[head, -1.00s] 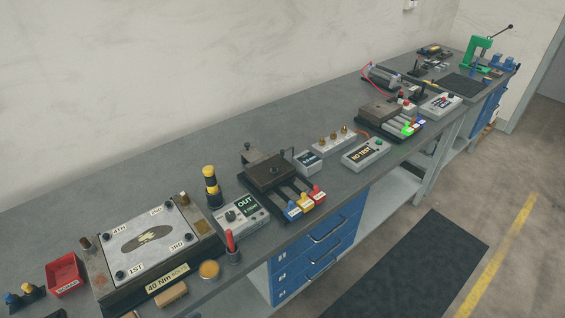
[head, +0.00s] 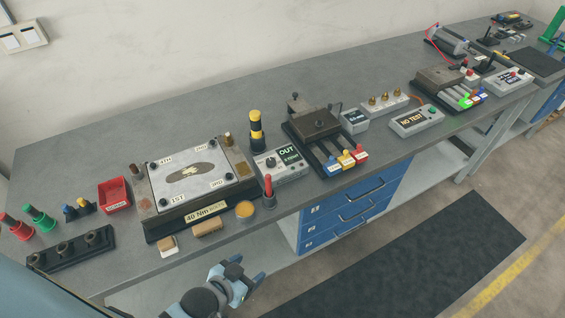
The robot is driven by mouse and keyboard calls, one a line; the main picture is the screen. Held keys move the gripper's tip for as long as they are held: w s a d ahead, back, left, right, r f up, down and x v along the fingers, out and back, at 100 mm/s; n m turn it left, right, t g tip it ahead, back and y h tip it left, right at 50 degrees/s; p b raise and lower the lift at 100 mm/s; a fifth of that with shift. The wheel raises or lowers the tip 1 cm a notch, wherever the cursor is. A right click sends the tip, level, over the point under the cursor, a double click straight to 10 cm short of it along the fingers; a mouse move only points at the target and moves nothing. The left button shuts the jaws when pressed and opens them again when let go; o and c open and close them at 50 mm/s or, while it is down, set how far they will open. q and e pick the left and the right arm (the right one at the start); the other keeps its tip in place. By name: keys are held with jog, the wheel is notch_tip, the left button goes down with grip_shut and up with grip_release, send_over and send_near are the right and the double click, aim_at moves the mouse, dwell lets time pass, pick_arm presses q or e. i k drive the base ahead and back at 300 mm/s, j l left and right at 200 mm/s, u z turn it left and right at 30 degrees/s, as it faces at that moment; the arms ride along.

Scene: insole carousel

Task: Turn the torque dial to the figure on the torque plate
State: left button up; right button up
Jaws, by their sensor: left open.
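The torque plate (head: 206,211) is a pale label reading 40 Nm, with smaller print I cannot read, on the front of a dark fixture with a metal top plate (head: 165,198) marked with ordinals. Right of it, a grey box (head: 292,169) reads OUT and has a dark round knob (head: 270,162). A black cylinder with yellow bands (head: 256,133) stands behind the box. I cannot tell which of these carries the torque dial. My left gripper (head: 248,275) is open and empty in front of the bench's front edge, apart from everything. My right gripper is not in view.
A red-handled tool (head: 268,189), a yellow round tin (head: 245,209) and a tan block (head: 207,228) sit near the front edge. A red tray (head: 114,197) and a black rack (head: 70,250) lie left. Blue drawers (head: 350,215) are below. The bench's back strip is clear.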

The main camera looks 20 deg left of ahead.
aim_at(271, 161)
jog(key=k+j+u, duration=0.1)
jog(key=u, duration=0.3)
jog(key=j+u, duration=0.15)
jog(key=u, duration=0.2)
jog(key=k+j+u, duration=0.15)
jog(key=u, duration=0.25)
